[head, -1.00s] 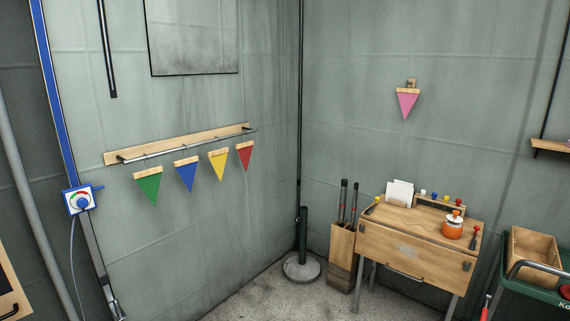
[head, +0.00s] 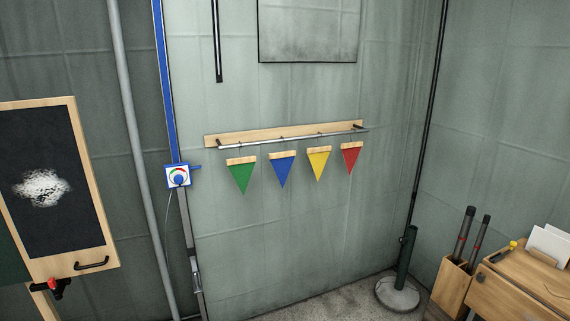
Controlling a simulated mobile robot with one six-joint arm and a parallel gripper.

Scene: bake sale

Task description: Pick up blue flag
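The blue flag (head: 282,171) is a triangular pennant with a wooden top strip, pointing down. It hangs from a metal rail (head: 290,137) on a wooden wall board, second from the left. The green flag (head: 242,177) hangs to its left. The yellow flag (head: 319,165) and the red flag (head: 351,160) hang to its right. Small gaps separate the flags. My gripper is not in the head view.
A blackboard (head: 60,150) with a wooden frame stands at left. A blue-white dial box (head: 178,176) is on the wall left of the flags. A dark post on a round base (head: 397,292) and a wooden desk (head: 520,290) are at right. The wall below the flags is clear.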

